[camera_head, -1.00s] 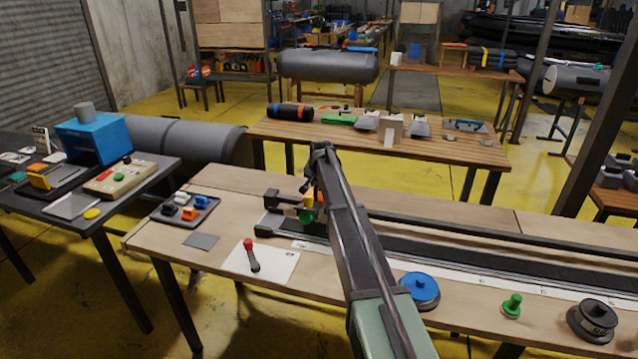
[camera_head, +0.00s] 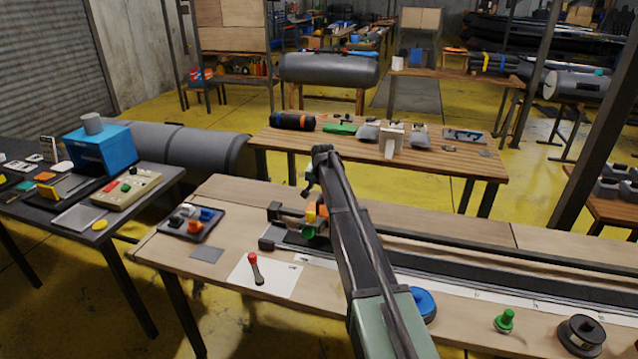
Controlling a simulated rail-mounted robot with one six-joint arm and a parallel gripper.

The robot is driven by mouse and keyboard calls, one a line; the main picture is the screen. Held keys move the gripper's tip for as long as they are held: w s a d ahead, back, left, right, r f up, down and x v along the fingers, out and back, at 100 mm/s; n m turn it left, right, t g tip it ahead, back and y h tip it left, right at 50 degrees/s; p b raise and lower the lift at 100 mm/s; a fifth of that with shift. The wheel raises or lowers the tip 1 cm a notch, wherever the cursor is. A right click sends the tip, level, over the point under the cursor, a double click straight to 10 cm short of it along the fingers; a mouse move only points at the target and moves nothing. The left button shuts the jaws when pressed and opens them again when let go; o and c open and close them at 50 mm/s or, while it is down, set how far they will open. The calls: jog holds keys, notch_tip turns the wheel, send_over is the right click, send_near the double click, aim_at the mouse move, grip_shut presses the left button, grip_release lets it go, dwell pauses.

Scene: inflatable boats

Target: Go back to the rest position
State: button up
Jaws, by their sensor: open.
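My arm reaches from the bottom of the picture up over the near wooden workbench (camera_head: 228,192). My gripper (camera_head: 308,191) hangs at the arm's far end, above the left end of the long dark rail fixture (camera_head: 450,262). It is small in the picture and holds nothing that I can see. Yellow, orange and green parts (camera_head: 311,217) sit on the fixture just below and beside it, apart from it as far as I can tell. My arm hides part of the fixture and part of a blue round knob (camera_head: 422,304).
A tray (camera_head: 190,237) of coloured pieces and a red-handled tool (camera_head: 254,267) on white paper lie left on the bench. A green knob (camera_head: 504,320) and a black spool (camera_head: 580,335) stand right. A dark table (camera_head: 75,232) is at left; a slatted table (camera_head: 345,150) lies behind.

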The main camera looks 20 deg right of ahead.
jog(key=p+v, duration=0.1)
jog(key=v, duration=0.2)
jog(key=s+a+n+g, duration=0.1)
jog(key=s+a, duration=0.4)
jog(key=s, duration=0.9)
jog(key=s+a+f+n+g, duration=0.1)
jog(key=s+a+n, duration=0.3)
jog(key=s, duration=1)
jog(key=s+a+n+g+y, duration=0.1)
jog(key=s+a, duration=0.6)
jog(key=s, duration=0.8)
jog(key=shift+f+n+g, duration=0.3)
jog(key=shift+n+g, duration=0.5)
jog(key=shift+g, duration=0.2)
